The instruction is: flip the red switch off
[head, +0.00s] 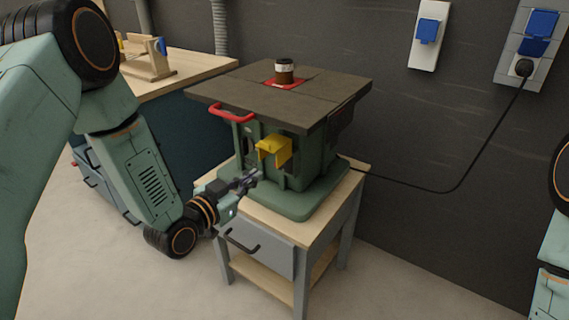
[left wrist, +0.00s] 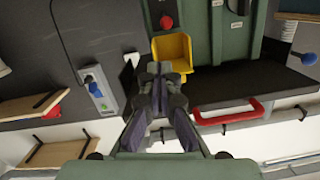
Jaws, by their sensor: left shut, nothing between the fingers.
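The green machine (head: 316,152) with a dark flat top stands on a small wooden-topped bench. A yellow box-like cover (head: 273,149) juts from its front, and it also shows in the left wrist view (left wrist: 180,46). A round red knob (left wrist: 166,21), which looks like the red switch, sits beside the cover in the left wrist view. I cannot make it out in the head view. My left gripper (head: 254,177) is shut and empty, just below and in front of the cover. In the left wrist view its fingertips (left wrist: 162,72) overlap the cover's edge; contact cannot be told. My right gripper is out of view.
A red handle (head: 232,115) sticks out under the machine top's front edge. The bench (head: 262,240) has a grey drawer with a dark handle. A black cable (head: 440,192) runs to a wall socket (head: 524,67). A wooden workbench (head: 190,68) stands behind left.

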